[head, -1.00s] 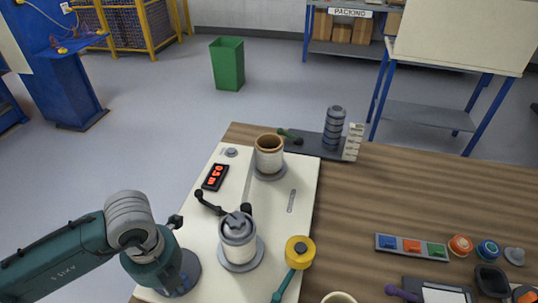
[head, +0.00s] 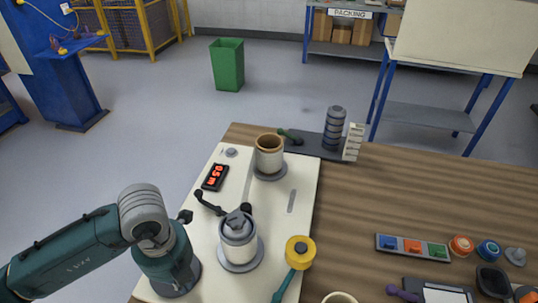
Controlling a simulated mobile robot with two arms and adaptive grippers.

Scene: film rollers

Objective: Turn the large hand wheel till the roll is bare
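A pale panel (head: 268,222) on the table carries two upright rollers. The back roller (head: 269,155) has a pale wrap and a brown, open top. The front roller (head: 238,236) is whitish with a grey cap.
A yellow-headed tool (head: 300,252) with a teal handle is right of the front roller. A dark stand (head: 334,130) with stacked rings is behind. Coloured blocks in a tray (head: 411,247) and several small items lie right. The table between is clear.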

